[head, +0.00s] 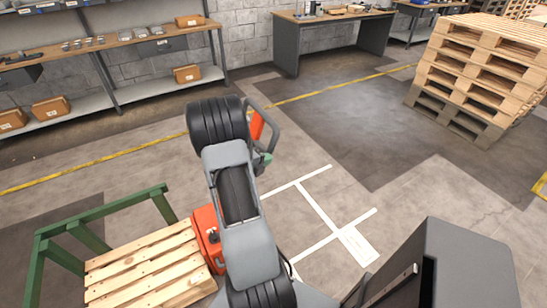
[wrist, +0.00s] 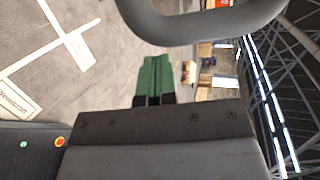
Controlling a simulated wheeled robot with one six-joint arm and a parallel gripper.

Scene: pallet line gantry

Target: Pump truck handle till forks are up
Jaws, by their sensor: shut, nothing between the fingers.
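The pallet truck's orange body (head: 207,232) stands at the lower middle of the head view, partly behind my arm. Its dark grey handle loop (head: 274,131), with an orange part inside, rises above my arm's right side. In the wrist view the loop (wrist: 190,32) curves across the top, just beyond the fingertips. My gripper (head: 266,158) has green fingers, which also show pressed together in the wrist view (wrist: 156,62). It is shut and empty, close to the handle; I cannot tell whether it touches. The forks are hidden, so their height cannot be seen.
A wooden pallet (head: 140,268) lies left of the truck body, beside a green frame (head: 104,209). A pallet stack (head: 481,75) stands at the right back. A shelf unit (head: 120,43) and a workbench (head: 330,17) line the wall. The middle floor is clear.

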